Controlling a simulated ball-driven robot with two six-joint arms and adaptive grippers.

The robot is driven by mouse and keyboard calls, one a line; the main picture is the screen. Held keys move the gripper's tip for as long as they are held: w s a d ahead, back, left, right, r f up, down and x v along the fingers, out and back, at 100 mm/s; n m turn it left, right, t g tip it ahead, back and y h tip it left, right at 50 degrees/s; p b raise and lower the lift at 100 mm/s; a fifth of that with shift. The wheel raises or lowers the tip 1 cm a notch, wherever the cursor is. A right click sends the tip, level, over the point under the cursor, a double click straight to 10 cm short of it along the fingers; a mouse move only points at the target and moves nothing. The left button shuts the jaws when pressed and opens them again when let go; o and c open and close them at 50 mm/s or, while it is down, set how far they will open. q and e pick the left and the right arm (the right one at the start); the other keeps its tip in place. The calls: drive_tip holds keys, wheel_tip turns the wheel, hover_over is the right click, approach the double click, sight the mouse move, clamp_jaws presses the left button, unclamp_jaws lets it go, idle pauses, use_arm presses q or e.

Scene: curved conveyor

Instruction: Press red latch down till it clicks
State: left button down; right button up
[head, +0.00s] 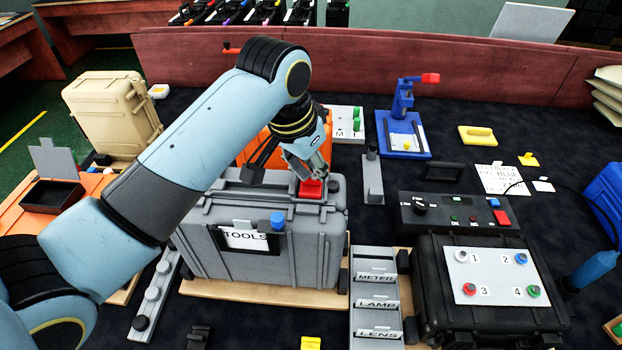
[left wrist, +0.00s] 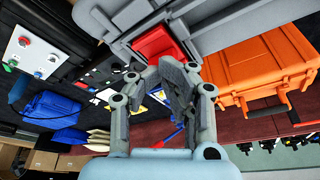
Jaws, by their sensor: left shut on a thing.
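The red latch (head: 311,188) sits on the top right of the grey case (head: 320,255) labelled TOOLS. My left gripper (head: 308,172) reaches over the case from the left, with its fingers down at the latch. In the left wrist view the red latch (left wrist: 162,44) shows just beyond the fingertips of my left gripper (left wrist: 172,68). The gripper is shut on the latch; the fingers hide part of it. A blue latch (head: 277,221) is on the case's front. The case's lid looks closed. My right gripper is not in view.
An orange case (head: 256,146) stands right behind the grey case. A grey post stand (head: 373,178) is close to its right. A black case (head: 450,310) with numbered buttons and a METER, LAMP, LENS rack (head: 376,290) stand at the front right.

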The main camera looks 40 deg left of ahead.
sight(311, 184)
use_arm(q)
drive_tip(key=shift+s+f, duration=0.2)
drive_tip(key=shift+f, duration=1.5)
drive_tip(key=shift+r, duration=0.1)
drive_tip(key=shift+w+a+r, duration=0.1)
drive_tip(key=shift+w+r, duration=0.05)
drive_tip(key=shift+r, duration=1.45)
drive_tip(key=shift+w+r, duration=0.1)
drive_tip(key=shift+r, duration=1.45)
